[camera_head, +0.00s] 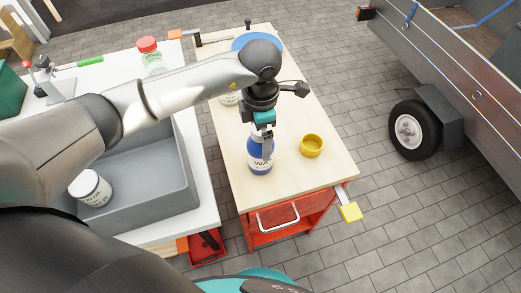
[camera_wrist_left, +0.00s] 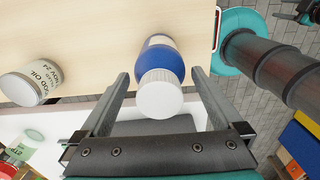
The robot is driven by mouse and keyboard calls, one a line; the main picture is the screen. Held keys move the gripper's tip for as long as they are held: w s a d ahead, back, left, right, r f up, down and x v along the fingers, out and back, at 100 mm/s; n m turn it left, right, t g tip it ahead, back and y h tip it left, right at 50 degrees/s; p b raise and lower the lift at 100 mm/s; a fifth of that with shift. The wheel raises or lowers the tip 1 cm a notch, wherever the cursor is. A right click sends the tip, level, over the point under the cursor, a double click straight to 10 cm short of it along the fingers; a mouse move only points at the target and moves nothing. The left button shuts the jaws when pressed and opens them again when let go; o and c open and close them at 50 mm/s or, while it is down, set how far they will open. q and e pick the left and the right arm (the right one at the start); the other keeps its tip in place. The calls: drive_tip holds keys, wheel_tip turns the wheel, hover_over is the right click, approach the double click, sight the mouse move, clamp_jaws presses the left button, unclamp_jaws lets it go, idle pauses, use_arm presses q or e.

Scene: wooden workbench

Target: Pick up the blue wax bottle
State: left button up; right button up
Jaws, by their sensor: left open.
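The blue wax bottle (camera_head: 261,158) stands upright on the light wooden bench top, near its front end. In the left wrist view, the bottle (camera_wrist_left: 158,62) shows its white cap toward the camera and its blue shoulder behind. My left gripper (camera_head: 263,132) is above the bottle and hides its top in the head view. In the left wrist view, my left gripper (camera_wrist_left: 160,77) is open, with one finger on each side of the bottle and visible gaps to both. My right gripper cannot be made out.
A yellow ring-shaped cup (camera_head: 311,146) stands to the right of the bottle. A white wood-oil can (camera_head: 229,98) is behind it, also seen in the left wrist view (camera_wrist_left: 31,83). A grey bin (camera_head: 150,185) is on the left table. A blue disc (camera_head: 243,42) lies at the bench's far end.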

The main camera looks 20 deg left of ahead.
use_arm(q)
wheel_tip(320, 180, down, 2)
drive_tip(key=c, duration=1.5)
clamp_jaws()
drive_tip(key=shift+r, duration=0.15)
